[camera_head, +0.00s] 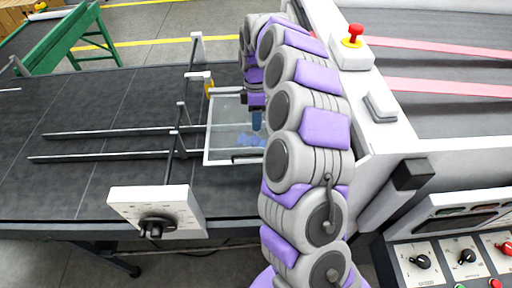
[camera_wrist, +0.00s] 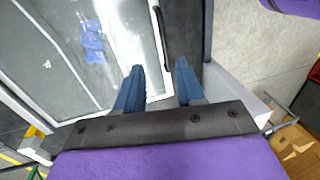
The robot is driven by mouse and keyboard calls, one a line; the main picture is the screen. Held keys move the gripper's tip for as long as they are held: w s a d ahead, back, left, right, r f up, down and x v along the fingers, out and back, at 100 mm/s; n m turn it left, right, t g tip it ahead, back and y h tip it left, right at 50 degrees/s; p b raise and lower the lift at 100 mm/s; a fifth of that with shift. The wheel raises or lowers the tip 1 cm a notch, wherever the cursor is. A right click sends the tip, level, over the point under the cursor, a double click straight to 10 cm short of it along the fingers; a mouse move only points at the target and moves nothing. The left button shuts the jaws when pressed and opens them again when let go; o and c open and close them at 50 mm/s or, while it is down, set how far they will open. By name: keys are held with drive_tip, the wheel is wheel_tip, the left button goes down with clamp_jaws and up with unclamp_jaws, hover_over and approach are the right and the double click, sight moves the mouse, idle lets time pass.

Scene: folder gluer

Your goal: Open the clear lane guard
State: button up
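The clear lane guard (camera_head: 219,142) is a see-through panel in a white frame, lying over the dark conveyor left of my arm. A dark bar handle (camera_head: 247,156) shows at its near edge. In the wrist view the panel (camera_wrist: 58,70) fills the left side, and the handle (camera_wrist: 161,38) is a dark bar on its edge. My gripper (camera_head: 256,121) is over the guard; its two blue fingers also show in the wrist view (camera_wrist: 158,66). They are apart with nothing between them, and the handle lies just beyond the fingertips. Blue marks or pieces show at the panel; I cannot tell which.
A white block with a dark knob (camera_head: 157,212) stands at the conveyor's near edge. Thin rails (camera_head: 105,155) cross the belt at left. A red emergency button (camera_head: 354,33) and a control panel (camera_head: 450,255) are at right. Cardboard boxes (camera_wrist: 295,145) show at the wrist view's lower right.

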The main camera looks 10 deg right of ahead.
hover_over(247, 155)
drive_tip(key=w, duration=0.2)
drive_tip(key=w+x, duration=0.1)
drive_tip(key=x, duration=0.6)
drive_tip(key=d+f, duration=0.2)
drive_tip(key=f, duration=0.1)
drive_tip(key=s+d+f, duration=0.1)
drive_tip(key=f, duration=0.1)
drive_tip(key=shift+d+f, duration=0.25)
drive_tip(key=shift+d, duration=0.05)
drive_tip(key=a, duration=0.2)
drive_tip(key=shift+a, duration=0.45)
drive_tip(key=shift+c, duration=1.4)
drive_tip(key=shift+d, duration=1.1)
clamp_jaws()
drive_tip(key=shift+a, duration=0.1)
drive_tip(key=shift+a+r, duration=0.1)
drive_tip(key=shift+a, duration=0.1)
